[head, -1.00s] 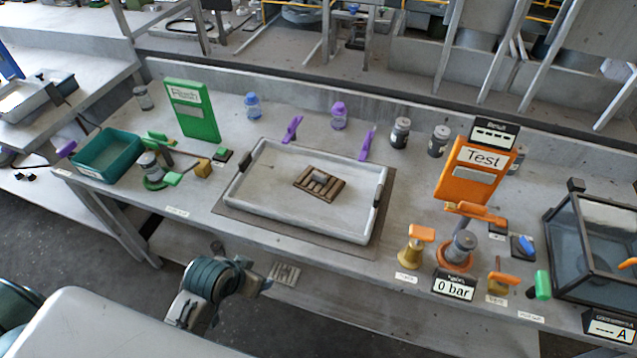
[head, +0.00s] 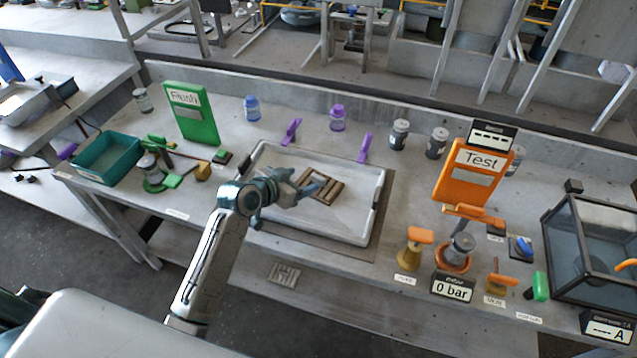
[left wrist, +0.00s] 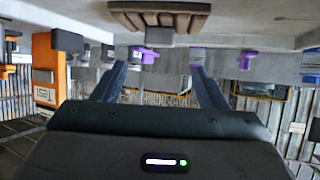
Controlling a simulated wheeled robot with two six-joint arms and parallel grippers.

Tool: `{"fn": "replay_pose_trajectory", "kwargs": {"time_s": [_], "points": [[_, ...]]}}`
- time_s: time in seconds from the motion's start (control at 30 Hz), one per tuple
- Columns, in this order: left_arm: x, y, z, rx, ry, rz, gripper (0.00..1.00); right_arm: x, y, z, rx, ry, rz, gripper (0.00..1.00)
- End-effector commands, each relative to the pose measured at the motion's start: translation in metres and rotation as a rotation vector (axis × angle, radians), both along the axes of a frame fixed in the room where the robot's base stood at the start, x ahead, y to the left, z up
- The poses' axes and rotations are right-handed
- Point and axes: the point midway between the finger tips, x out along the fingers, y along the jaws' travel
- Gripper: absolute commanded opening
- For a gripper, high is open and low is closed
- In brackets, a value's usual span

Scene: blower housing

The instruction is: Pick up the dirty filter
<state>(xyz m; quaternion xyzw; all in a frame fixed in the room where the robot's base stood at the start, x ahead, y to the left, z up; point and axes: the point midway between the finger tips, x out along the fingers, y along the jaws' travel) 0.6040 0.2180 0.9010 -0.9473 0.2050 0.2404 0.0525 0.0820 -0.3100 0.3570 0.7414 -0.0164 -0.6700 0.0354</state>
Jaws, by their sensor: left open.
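The dirty filter (head: 333,191), a small brown slatted frame, lies in the white tray (head: 345,226) at the middle of the bench. My right gripper is not in view.
Purple clips (head: 291,131) stand behind the tray. A green Flush panel (head: 192,112) and a teal bin (head: 107,157) are to the left. An orange Test panel (head: 472,170), valves and a glass-sided box (head: 590,245) are to the right. The tray's right part is clear.

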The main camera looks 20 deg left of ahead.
Motion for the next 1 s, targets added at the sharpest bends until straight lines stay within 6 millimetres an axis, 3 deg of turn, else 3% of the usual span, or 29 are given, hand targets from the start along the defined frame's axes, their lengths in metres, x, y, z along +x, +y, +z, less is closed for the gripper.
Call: {"fn": "replay_pose_trajectory", "kwargs": {"time_s": [0.6, 0.87, 1.0], "points": [[0.047, -0.024, -0.034, -0.001, 0.003, 0.0, 0.66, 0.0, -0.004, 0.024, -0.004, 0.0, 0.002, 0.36], [0.049, -0.025, -0.036, 0.001, 0.002, 0.0, 0.66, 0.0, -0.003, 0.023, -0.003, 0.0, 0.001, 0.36], [0.049, -0.025, -0.036, 0.001, 0.002, 0.0, 0.43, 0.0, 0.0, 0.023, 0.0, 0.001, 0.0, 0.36]]}}
